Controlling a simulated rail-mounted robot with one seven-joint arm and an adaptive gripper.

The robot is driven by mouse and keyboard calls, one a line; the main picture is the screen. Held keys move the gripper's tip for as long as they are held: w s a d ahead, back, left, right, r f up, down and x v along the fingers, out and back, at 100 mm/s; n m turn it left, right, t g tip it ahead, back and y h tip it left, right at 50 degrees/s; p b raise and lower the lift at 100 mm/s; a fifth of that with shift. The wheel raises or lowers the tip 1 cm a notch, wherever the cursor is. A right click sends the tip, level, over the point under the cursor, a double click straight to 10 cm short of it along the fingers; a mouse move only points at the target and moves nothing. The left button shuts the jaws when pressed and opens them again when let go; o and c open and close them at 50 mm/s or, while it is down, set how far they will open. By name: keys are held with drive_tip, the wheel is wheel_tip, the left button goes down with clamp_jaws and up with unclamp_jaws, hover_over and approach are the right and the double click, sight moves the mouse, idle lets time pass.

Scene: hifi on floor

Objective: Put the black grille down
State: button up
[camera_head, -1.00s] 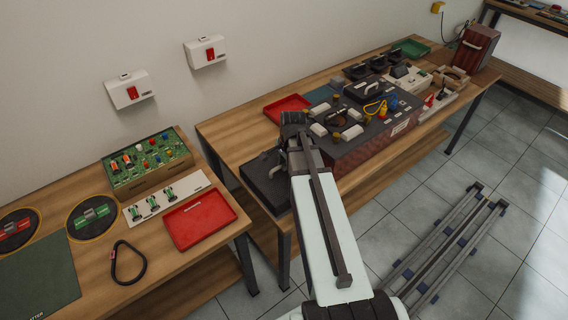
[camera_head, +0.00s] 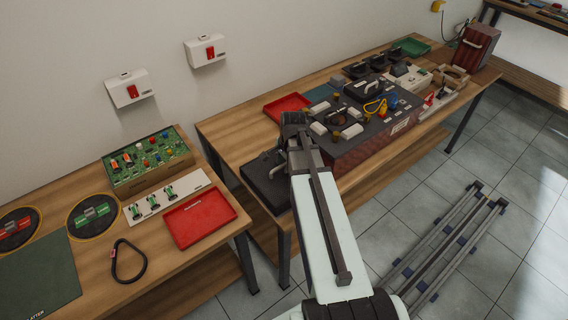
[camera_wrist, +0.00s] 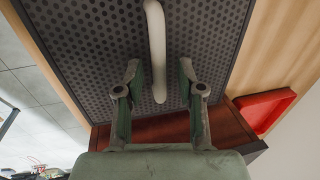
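The black grille (camera_wrist: 90,50) is a dark perforated panel with a pale bar handle (camera_wrist: 157,55). It lies flat on the wooden table, and in the head view it shows as a dark panel (camera_head: 262,186) at the table's near left end. My gripper (camera_wrist: 159,68) is over the grille in the wrist view. Its two fingers stand apart on either side of the handle's end, with a visible gap on both sides. In the head view my arm hides the fingers and part of the grille.
A maroon cabinet (camera_head: 350,153) with a dark, crowded top stands right beside the grille. A red tray (camera_head: 287,107) lies behind it on the table (camera_head: 226,128). A separate table at left holds a circuit board (camera_head: 148,163), another red tray (camera_head: 199,218) and a black loop (camera_head: 128,262).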

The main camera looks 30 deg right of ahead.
wheel_tip(320, 180, up, 12)
drive_tip(key=s+b, duration=0.2)
drive_tip(key=shift+s+d+f, duration=0.15)
drive_tip(key=shift+d+f, duration=0.05)
idle(0.5)
